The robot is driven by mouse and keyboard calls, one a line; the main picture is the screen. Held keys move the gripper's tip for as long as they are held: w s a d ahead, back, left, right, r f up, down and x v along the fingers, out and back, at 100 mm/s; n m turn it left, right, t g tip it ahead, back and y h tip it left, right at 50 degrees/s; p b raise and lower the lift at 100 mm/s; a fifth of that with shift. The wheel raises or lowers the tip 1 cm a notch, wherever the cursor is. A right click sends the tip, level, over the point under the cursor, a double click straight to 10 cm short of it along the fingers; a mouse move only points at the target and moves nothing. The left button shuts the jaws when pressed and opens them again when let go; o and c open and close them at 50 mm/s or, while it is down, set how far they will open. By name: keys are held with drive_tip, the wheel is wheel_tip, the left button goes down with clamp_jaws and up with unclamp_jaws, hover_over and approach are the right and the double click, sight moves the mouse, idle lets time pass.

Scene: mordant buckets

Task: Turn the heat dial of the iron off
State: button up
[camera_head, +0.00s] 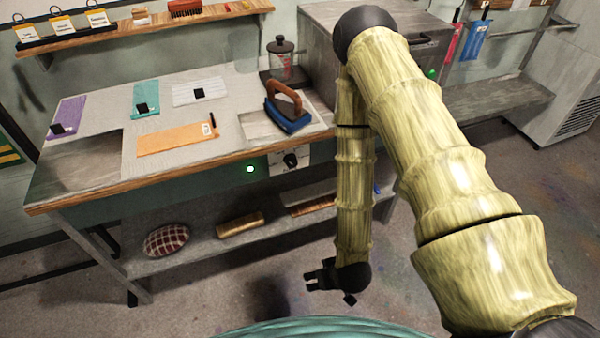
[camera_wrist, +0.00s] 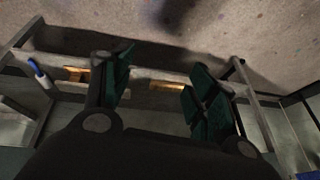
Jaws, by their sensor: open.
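The iron (camera_head: 287,110), blue with a brown handle, rests on the right part of the worktable. A black dial (camera_head: 291,160) sits on a pale plate on the table's front edge, below the iron. A green light (camera_head: 250,169) glows to the left of the dial. My gripper (camera_head: 318,278) hangs low in front of the table, below and apart from the dial. In the wrist view its two dark green fingers (camera_wrist: 158,95) are spread wide with nothing between them. The dial cannot be made out in the wrist view.
The worktable (camera_head: 85,165) carries orange, teal, purple and white cloths. A lower shelf (camera_head: 190,255) holds a checked cushion (camera_head: 166,239) and wooden blocks (camera_head: 240,224). A glass press jar (camera_head: 283,62) stands behind the iron. Open floor (camera_head: 215,305) lies in front of the shelf.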

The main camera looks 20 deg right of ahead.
drive_tip(key=w+t+b, duration=0.4)
drive_tip(key=w, duration=0.5)
drive_tip(key=m+t+h+b, duration=0.1)
drive_tip(key=m+t+b, duration=0.1)
drive_tip(key=t+b, duration=0.65)
approach(293, 164)
drive_tip(key=shift+t, duration=0.45)
drive_tip(key=w, duration=0.6)
drive_tip(key=w+p, duration=0.1)
drive_tip(key=w, duration=0.2)
drive_tip(key=shift+w+a+f, duration=0.15)
drive_tip(key=shift+w+f, duration=0.15)
drive_tip(key=shift+f, duration=0.1)
drive_tip(key=shift+c, duration=0.2)
drive_tip(key=c, duration=1)
